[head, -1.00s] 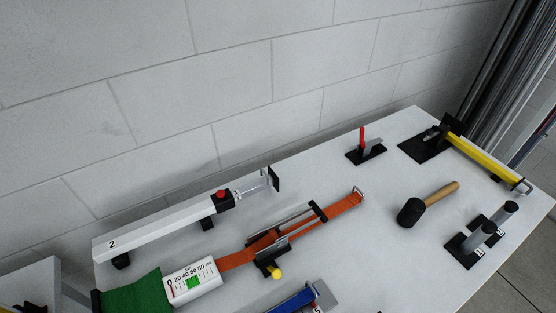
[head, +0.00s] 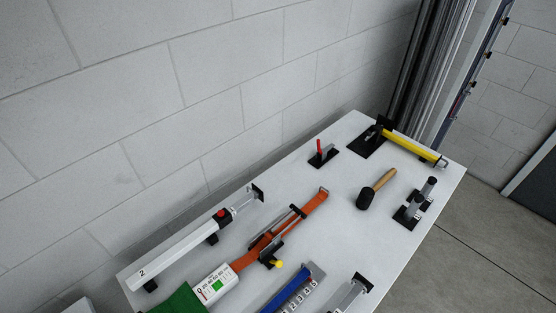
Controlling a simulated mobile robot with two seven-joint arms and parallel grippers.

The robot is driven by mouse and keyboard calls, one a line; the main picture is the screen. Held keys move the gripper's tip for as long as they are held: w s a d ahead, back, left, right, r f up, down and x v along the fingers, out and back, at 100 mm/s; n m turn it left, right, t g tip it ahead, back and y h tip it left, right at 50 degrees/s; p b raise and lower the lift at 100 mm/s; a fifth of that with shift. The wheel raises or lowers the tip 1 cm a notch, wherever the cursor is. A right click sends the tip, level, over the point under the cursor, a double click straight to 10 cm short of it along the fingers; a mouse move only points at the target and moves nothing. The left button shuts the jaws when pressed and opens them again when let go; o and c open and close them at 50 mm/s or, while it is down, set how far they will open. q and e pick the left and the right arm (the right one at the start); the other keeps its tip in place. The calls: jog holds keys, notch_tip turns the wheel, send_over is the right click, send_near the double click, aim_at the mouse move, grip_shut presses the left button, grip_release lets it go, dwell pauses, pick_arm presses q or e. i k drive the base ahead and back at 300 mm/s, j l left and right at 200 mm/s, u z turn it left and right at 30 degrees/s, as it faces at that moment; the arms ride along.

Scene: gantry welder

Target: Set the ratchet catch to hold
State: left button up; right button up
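The ratchet (head: 272,237) sits on an orange strap (head: 313,203) in the middle of the white table. It has a dark metal frame and handle, and a small yellow knob (head: 275,264) sticks out on its near side. I cannot tell how the catch is set. The strap runs from a metal end fitting at the upper right down to a white gauge box (head: 213,284) with a scale and a green mark. Neither of my grippers is in the head view.
A white bar marked 2 (head: 182,251) lies left of the strap. A blue bar (head: 287,287) lies right of it. A mallet (head: 376,190), a red-handled clamp (head: 321,152), a yellow bar (head: 412,146) and grey posts (head: 412,206) stand farther back. A block wall rises behind the table.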

aim_at(279, 263)
jog(key=i+j, duration=0.1)
jog(key=k+l, duration=0.1)
jog(key=i+l+u, duration=0.15)
jog(key=l+u, duration=0.3)
jog(key=i+l+u, duration=0.15)
jog(key=l+u, duration=1.2)
jog(key=k+l+u, duration=0.15)
jog(key=l+u, duration=0.3)
jog(key=k+l+u, duration=0.2)
jog(key=l+u, duration=0.25)
